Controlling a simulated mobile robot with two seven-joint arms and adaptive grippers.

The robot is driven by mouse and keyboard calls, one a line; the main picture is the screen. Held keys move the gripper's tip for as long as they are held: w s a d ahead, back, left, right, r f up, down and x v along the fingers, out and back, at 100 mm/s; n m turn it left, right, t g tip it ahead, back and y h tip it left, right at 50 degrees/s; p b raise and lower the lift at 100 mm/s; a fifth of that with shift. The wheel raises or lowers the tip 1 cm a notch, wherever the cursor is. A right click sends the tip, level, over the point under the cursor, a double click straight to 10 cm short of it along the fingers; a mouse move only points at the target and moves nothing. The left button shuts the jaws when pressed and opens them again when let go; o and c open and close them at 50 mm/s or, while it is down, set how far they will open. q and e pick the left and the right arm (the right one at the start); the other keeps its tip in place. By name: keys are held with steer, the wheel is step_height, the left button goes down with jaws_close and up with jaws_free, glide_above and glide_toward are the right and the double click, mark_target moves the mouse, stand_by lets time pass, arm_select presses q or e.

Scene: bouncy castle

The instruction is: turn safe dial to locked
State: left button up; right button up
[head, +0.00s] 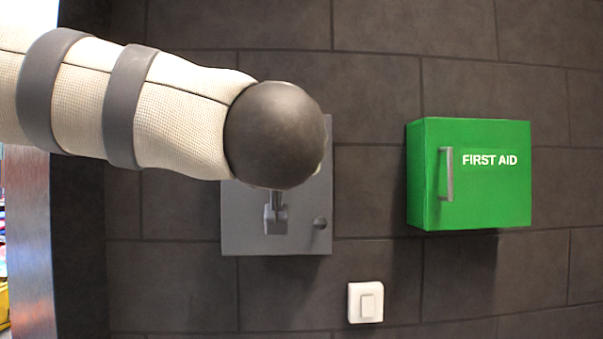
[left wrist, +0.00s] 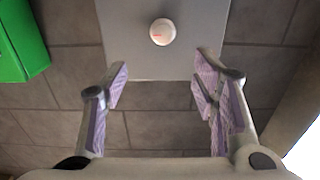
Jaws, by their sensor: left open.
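The grey safe (head: 240,225) is set on a dark tiled wall, and my left arm covers its upper part in the head view. The safe's face also shows in the left wrist view (left wrist: 125,45), where a round pale dial (left wrist: 162,32) with a small reddish mark sits. The dial is hidden behind my arm in the head view. My left gripper (left wrist: 163,70) is open and empty, its two fingers spread to either side below the dial in the wrist picture, apart from it. I cannot read the dial's setting. My right gripper is not in view.
A green first aid box (head: 480,195) juts from the wall at right. A white switch (head: 366,302) is below. The wall between safe and box is clear.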

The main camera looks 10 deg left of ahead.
arm_select(q)
steer(key=x, duration=1.2)
steer(key=shift+a+f, duration=0.2)
steer(key=shift+a, duration=0.15)
steer(key=c, duration=1.1)
